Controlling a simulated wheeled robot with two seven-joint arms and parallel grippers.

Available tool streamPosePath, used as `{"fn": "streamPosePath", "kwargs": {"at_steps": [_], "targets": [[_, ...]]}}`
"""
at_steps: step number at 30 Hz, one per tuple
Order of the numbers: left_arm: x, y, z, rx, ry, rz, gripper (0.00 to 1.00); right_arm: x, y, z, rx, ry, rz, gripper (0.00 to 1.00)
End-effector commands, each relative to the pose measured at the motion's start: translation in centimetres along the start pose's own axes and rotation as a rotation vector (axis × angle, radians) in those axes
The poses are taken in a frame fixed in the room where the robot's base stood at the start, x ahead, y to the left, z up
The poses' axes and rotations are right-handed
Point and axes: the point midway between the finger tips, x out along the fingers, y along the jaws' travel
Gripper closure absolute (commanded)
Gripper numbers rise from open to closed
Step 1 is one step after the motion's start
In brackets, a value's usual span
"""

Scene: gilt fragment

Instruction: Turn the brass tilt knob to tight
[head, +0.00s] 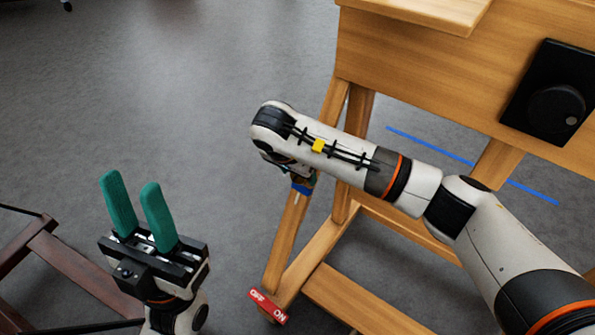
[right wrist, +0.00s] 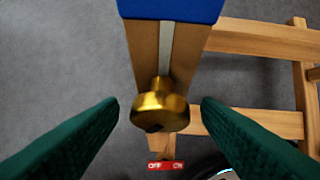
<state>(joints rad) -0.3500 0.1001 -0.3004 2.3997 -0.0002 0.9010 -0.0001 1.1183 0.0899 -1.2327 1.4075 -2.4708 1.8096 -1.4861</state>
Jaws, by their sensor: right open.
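The brass tilt knob (right wrist: 160,112) sticks out from a wooden leg in the right wrist view. A pale strip runs up the leg behind it. My right gripper (right wrist: 159,103) is open, with one green finger on each side of the knob and a visible gap on both sides. In the head view my right forearm and wrist hide the knob and most of that gripper. A red OFF/ON label (right wrist: 165,166) shows below the knob and also in the head view (head: 267,306). My left gripper (head: 131,184) is open and empty, away from the wooden frame.
A wooden table (head: 420,70) on angled legs stands at the right, with a black dial panel (head: 522,110). A blue part (right wrist: 170,8) crosses the leg above the knob. Dark wooden bars (head: 80,275) lie at the lower left.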

Motion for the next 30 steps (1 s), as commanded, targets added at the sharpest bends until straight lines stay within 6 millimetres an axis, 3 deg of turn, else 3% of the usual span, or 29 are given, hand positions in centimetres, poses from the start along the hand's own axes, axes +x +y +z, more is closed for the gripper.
{"fn": "streamPosePath", "kwargs": {"at_steps": [2, 10, 26, 30], "targets": [[0.0, 0.0, 0.0, 0.000, 0.001, 0.000, 0.64, 0.0, 0.0, 0.0, 0.000, 0.000, 0.000, 0.42], [0.0, 0.0, 0.0, -0.001, 0.001, 0.000, 0.64, 0.0, 0.0, 0.0, 0.000, 0.000, 0.001, 0.85], [-1.3, 0.0, -0.3, -0.001, 0.009, 0.001, 0.64, 0.2, -0.3, 0.0, 0.124, -0.014, 0.104, 0.85], [-0.2, 0.1, -0.5, 0.007, -0.045, -0.016, 0.64, 0.3, -0.5, -0.1, 0.214, -0.022, 0.181, 0.85]]}}
